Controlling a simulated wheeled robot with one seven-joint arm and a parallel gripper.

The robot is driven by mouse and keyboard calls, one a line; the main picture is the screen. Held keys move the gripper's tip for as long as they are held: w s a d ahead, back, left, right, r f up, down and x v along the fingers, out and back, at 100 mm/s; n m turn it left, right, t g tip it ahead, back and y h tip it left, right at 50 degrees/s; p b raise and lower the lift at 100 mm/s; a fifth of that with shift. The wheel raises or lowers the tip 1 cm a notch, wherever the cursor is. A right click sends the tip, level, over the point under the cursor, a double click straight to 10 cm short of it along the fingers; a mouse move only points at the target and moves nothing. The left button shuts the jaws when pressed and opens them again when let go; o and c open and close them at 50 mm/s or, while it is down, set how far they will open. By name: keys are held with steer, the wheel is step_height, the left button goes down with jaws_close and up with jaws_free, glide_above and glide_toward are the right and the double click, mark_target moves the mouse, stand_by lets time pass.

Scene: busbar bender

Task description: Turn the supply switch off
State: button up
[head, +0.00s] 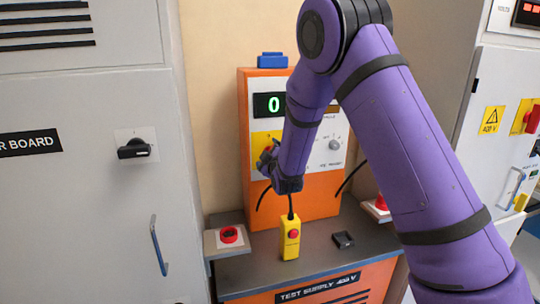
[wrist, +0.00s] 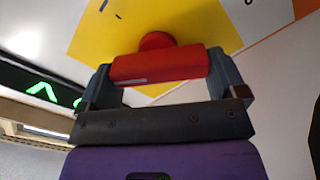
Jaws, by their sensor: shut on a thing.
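The supply switch is a red handle on a yellow plate (head: 262,138) on the front of an orange test supply cabinet. In the wrist view the red handle (wrist: 160,66) lies crosswise between the two fingers of my gripper (wrist: 163,72), which is shut on its ends. A round red hub shows behind it on the yellow plate (wrist: 195,28). A short dark mark shows on the plate at upper left. In the head view my gripper (head: 268,160) is at the plate and mostly hides the handle. The green display (head: 273,105) above reads 0.
A yellow pendant (head: 290,238) with a red button stands on the grey shelf below, with a red button box (head: 229,236) and a small black block (head: 343,239). A grey cabinet with a black knob (head: 134,149) is left. Another panel with a red switch (head: 533,119) is right.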

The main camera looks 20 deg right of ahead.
steer(key=n, duration=0.4)
steer(key=shift+a+f, duration=0.1)
steer(key=shift+f, duration=0.15)
steer(key=shift+f+n, duration=0.1)
steer(key=shift+n, duration=1.4)
steer(key=o, duration=0.6)
steer(key=shift+s, duration=0.1)
steer(key=s, duration=1)
steer(key=shift+s, duration=0.35)
